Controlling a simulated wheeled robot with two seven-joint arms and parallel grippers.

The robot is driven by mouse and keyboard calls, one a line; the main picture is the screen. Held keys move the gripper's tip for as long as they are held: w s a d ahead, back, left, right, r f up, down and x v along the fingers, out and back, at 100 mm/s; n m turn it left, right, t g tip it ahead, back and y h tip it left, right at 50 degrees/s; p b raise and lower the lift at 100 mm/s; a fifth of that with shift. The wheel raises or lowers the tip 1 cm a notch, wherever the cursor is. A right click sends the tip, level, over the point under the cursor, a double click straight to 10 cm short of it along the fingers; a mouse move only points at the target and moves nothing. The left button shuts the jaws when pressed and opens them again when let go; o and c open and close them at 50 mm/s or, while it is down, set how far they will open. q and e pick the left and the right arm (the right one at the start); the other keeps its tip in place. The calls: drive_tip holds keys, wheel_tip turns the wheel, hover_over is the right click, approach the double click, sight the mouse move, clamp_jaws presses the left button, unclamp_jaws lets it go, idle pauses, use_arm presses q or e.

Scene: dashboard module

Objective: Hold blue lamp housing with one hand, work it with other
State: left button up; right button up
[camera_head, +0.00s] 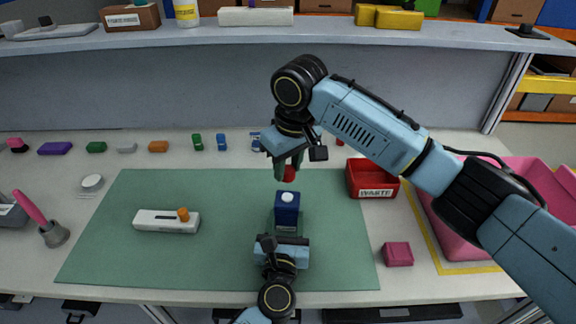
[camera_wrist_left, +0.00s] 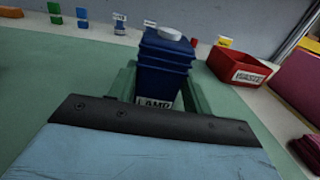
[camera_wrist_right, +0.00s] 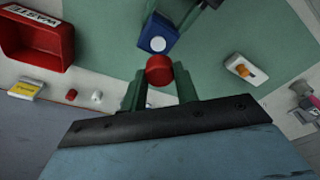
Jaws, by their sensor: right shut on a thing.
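The blue lamp housing (camera_head: 287,212) stands upright on the green mat, with a white round top and a "LAMP" label. It also shows in the left wrist view (camera_wrist_left: 162,75) and the right wrist view (camera_wrist_right: 158,36). My left gripper (camera_wrist_left: 162,95) has its green fingers on either side of the housing's lower part; whether they press on it I cannot tell. My right gripper (camera_wrist_right: 160,82) points down and is shut on a small round red part (camera_wrist_right: 160,70). The red part (camera_head: 289,174) is held above the housing, apart from its white top.
A red waste bin (camera_head: 372,180) stands right of the housing, with a pink crate (camera_head: 470,240) beyond it. A white box with an orange knob (camera_head: 166,221) lies on the mat (camera_head: 110,255) at left. A magenta block (camera_head: 398,254) sits at the right. Several small parts line the back.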

use_arm(q)
drive_tip(key=o, duration=0.5)
drive_tip(key=s, duration=0.4)
drive_tip(key=s+a, duration=0.1)
drive_tip(key=s, duration=0.7)
drive_tip(key=shift+a, duration=0.15)
